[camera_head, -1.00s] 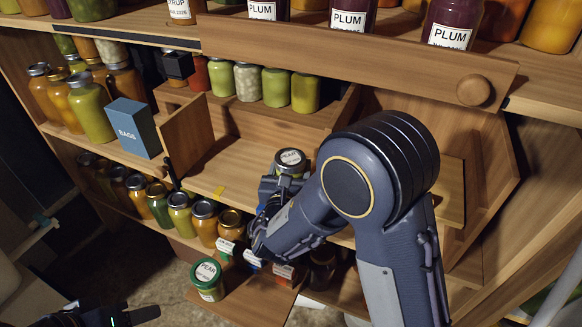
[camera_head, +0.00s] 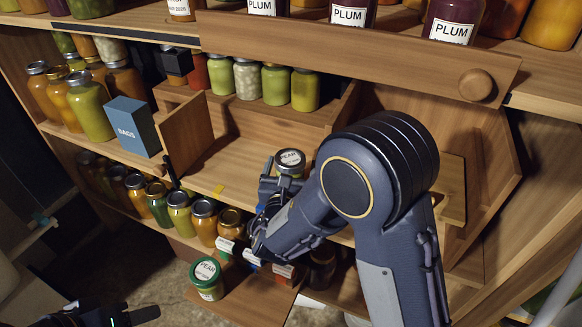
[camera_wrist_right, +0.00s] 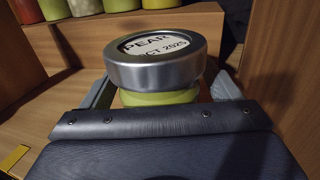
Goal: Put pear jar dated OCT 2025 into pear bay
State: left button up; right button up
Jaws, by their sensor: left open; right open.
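A pear jar (camera_head: 290,161) with a silver lid stands upright in the wooden bay of the middle shelf. In the right wrist view its lid (camera_wrist_right: 156,62) reads PEAR and, partly cut off, "CT 2025"; green contents show below. My right gripper (camera_head: 283,178) is open, with its fingers (camera_wrist_right: 165,92) on either side of the jar; contact cannot be told. Another pear jar (camera_head: 207,279) with a green lid stands on a low wooden board at the front. My left gripper (camera_head: 140,315) is at the bottom left, open and away from the jars, partly out of frame.
A blue BAGS box (camera_head: 133,127) and a wooden divider (camera_head: 187,133) stand left of the bay. Several jars (camera_head: 263,84) line the raised step behind. A knobbed wooden board (camera_head: 360,60) crosses above. A lower row of jars (camera_head: 179,213) stands at left.

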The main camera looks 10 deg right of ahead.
jog(key=shift+s, duration=0.1)
jog(key=p+v, duration=0.1)
jog(key=v, duration=0.6)
jog(key=shift+s+a, duration=0.1)
jog(key=shift+s, duration=0.2)
